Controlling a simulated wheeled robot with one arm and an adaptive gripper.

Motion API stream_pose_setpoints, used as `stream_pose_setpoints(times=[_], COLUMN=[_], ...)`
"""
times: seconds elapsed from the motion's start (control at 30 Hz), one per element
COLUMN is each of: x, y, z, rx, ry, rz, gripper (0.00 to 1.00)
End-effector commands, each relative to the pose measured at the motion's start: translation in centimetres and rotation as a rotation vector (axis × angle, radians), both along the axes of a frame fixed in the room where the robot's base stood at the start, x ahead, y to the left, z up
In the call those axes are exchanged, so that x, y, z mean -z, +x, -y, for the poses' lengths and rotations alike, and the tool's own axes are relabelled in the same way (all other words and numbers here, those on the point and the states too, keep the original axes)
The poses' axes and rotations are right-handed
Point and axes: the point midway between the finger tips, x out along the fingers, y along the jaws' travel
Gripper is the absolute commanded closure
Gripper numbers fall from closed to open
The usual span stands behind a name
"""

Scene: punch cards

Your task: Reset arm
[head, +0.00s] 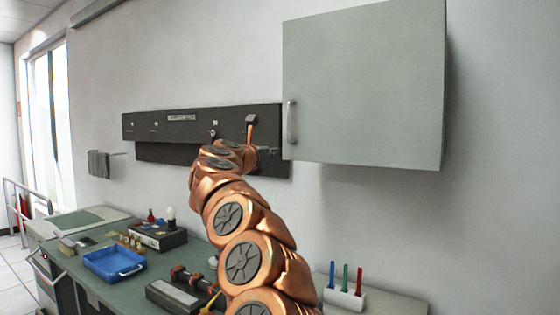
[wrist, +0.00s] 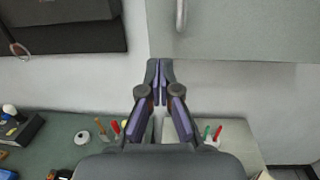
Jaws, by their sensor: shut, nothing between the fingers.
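My copper-coloured arm reaches up from the bottom of the head view toward the wall. My gripper (head: 267,153) is small and partly hidden there, in front of the lower right part of the dark wall board (head: 160,125). In the wrist view my gripper (wrist: 160,66) is shut, its two fingertips together with nothing between them. The fingertips appear just below the lower edge of the grey wall cabinet (wrist: 240,30), over bare wall. How far they are from the wall I cannot tell.
A hammer-like tool (head: 251,124) hangs on the board. The cabinet (head: 365,85) has a vertical handle (head: 292,122). Below, the green bench holds a blue tray (head: 114,263), a dark box (head: 158,237) and a pen holder (head: 345,298).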

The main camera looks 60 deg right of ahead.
Motion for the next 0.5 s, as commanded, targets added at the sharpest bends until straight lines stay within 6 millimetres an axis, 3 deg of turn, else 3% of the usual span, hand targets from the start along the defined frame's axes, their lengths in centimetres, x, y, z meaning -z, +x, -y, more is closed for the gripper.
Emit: stream_pose_setpoints(times=[0.23,0.5], x=[0.3,0.1], y=[0.0,-0.2], z=[-4.4,-6.7], rx=[-0.003,0.0], ry=[-0.001,0.001], rz=[0.0,0.001], gripper=[1.0,1.0])
